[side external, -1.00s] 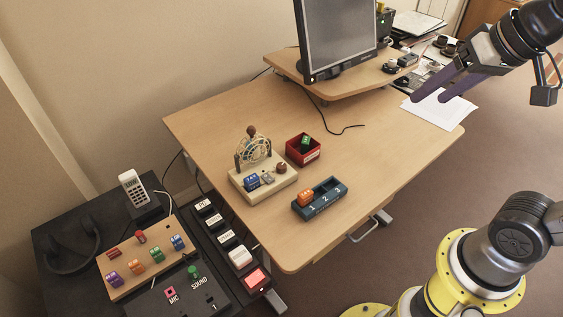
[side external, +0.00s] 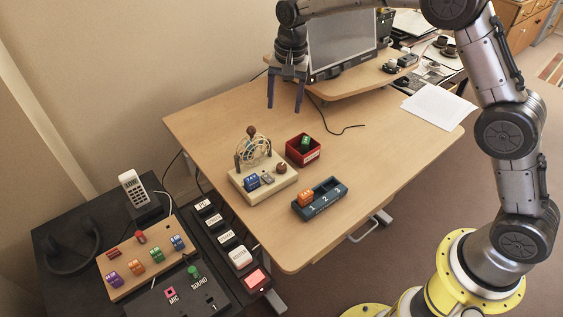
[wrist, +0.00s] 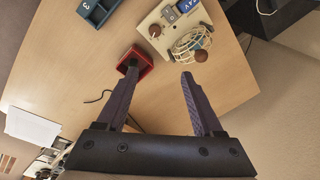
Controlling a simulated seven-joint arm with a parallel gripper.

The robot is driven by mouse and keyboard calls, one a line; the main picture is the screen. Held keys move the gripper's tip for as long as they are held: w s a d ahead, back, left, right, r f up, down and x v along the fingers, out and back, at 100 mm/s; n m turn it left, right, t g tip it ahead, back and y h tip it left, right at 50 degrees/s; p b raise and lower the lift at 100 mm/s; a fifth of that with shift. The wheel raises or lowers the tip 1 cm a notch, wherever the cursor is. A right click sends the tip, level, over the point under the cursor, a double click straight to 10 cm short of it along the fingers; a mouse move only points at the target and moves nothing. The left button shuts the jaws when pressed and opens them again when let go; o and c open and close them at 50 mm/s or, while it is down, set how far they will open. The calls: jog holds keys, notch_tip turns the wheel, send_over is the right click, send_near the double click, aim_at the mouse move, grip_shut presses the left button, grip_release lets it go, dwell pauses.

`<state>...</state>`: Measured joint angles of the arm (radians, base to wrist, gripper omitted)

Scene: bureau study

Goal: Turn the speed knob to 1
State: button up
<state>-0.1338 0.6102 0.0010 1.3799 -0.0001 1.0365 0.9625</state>
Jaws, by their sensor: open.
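A cream base (side external: 270,187) on the desk carries a small fan with a wire cage (side external: 258,152), a blue block, a grey switch and a round brown knob (side external: 282,168), which looks like the speed knob. Its setting is too small to read. In the wrist view the knob (wrist: 155,31) is at the top, beside the cage (wrist: 188,43). My gripper (side external: 284,108) is open and empty, pointing down above the desk behind the fan, apart from everything. In the wrist view its fingers (wrist: 160,72) are spread below the knob.
A red box (side external: 303,158) holding a green block stands right of the fan. A blue numbered tray (side external: 325,205) with an orange block is in front. The monitor (side external: 343,45) stands on a raised shelf close to my gripper. A black cable (side external: 343,131) lies on the desk.

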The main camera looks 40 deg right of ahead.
jog(key=g, duration=0.1)
send_over(282, 165)
notch_tip(282, 165, down, 7)
notch_tip(282, 165, down, 14)
jog(key=shift+a+r, duration=0.1)
jog(key=shift+r, duration=0.15)
grip_shut()
dwell(0.3)
